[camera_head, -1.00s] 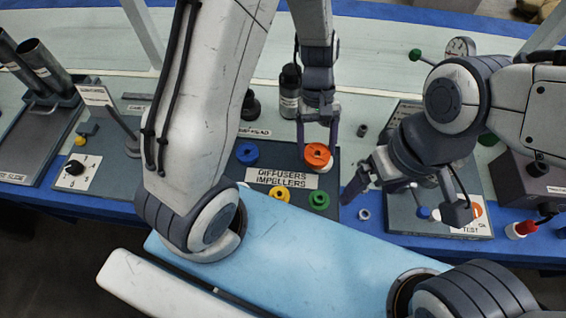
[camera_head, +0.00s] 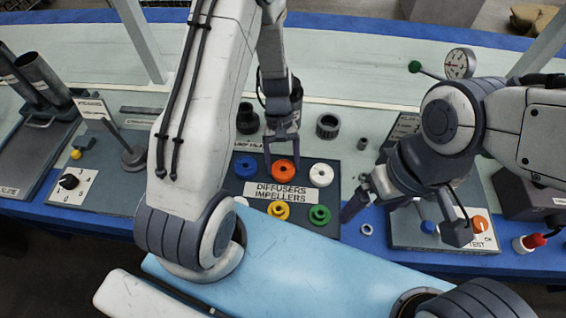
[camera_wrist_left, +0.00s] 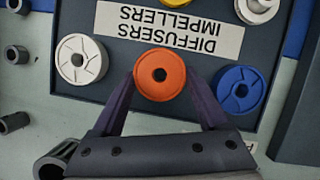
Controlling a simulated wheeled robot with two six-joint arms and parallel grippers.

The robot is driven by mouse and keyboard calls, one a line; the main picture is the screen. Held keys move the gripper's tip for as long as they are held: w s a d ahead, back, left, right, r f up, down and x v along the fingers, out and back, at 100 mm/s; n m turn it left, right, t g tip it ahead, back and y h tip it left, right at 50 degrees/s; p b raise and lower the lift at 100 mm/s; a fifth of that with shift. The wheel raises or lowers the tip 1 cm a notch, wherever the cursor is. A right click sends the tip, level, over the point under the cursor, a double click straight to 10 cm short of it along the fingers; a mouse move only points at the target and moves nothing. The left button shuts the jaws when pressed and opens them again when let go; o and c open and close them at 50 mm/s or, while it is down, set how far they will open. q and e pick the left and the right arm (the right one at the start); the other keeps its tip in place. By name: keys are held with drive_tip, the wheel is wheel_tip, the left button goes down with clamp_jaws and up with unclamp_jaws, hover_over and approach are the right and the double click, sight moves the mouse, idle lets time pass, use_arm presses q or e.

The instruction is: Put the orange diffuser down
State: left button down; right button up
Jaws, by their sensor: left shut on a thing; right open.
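The orange diffuser (camera_head: 282,171) is between the blue part (camera_head: 246,167) and the white part (camera_head: 321,174), in the back row of the dark board (camera_head: 332,216) labelled DIFFUSERS IMPELLERS. My left gripper (camera_head: 282,158) is shut on the orange diffuser. In the left wrist view its two purple fingers (camera_wrist_left: 160,90) hold opposite sides of the diffuser (camera_wrist_left: 160,77). Whether the diffuser touches the board or hangs just above it, I cannot tell. My right gripper (camera_head: 402,218) is open and empty at the right, above the bench front.
A yellow part (camera_head: 279,210) and a green part (camera_head: 319,215) sit in the board's front row. Dark cylindrical parts (camera_head: 327,126) stand behind the board. A test panel (camera_head: 440,238) with a gauge (camera_head: 459,64) is to the right.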

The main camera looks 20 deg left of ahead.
use_arm(q)
drive_tip(key=shift+f, duration=0.2)
unclamp_jaws()
drive_tip(key=shift+r, duration=0.1)
drive_tip(key=shift+r, duration=0.3)
drive_tip(key=p+v, duration=0.2)
drive_tip(key=v, duration=0.9)
drive_tip(key=shift+r, duration=0.35)
drive_tip(key=shift+w+a, duration=0.1)
